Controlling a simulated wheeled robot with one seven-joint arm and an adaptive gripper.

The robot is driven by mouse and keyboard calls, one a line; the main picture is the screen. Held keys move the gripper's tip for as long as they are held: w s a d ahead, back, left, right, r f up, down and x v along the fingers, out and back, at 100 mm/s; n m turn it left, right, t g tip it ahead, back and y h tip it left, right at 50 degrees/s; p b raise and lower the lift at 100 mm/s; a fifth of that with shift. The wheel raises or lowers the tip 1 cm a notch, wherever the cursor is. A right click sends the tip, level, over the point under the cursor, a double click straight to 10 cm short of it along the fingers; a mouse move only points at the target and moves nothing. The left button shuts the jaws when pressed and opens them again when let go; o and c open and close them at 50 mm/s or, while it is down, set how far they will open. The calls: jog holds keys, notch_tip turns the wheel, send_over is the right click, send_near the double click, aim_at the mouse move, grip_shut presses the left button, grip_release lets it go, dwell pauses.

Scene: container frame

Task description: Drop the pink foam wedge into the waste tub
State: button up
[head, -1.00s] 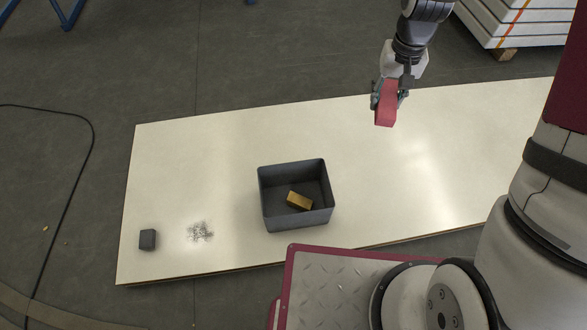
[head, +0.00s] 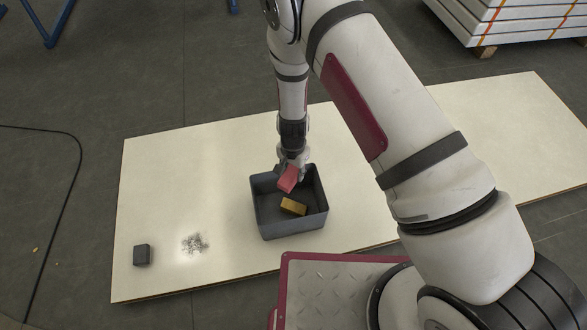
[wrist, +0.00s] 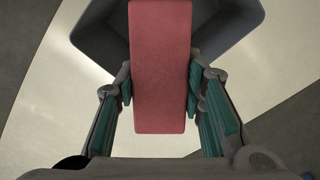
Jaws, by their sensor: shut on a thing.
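The pink foam wedge (head: 288,179) is held in my gripper (head: 291,172), which is shut on it. In the wrist view the wedge (wrist: 160,70) stands between the two fingers (wrist: 160,95). The waste tub (head: 288,229) is a grey open box on the pale board. In the head view the wedge overlaps the tub's back part; its height above the tub is hard to tell. In the wrist view the tub (wrist: 228,52) shows behind the wedge. A tan block (head: 293,206) lies inside the tub.
The pale board (head: 190,170) lies on the dark floor. A dark grey cube (head: 141,255) and a small heap of metal shavings (head: 194,244) are on the board left of the tub. A stack of white panels (head: 500,20) stands at the back right. A black cable (head: 76,190) runs along the floor at left.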

aim_at(293, 169)
notch_tip(293, 169, down, 6)
jog(key=b, duration=0.3)
jog(key=shift+r, duration=0.25)
jog(key=o, duration=1)
notch_tip(293, 169, up, 12)
jog(key=shift+r, duration=0.15)
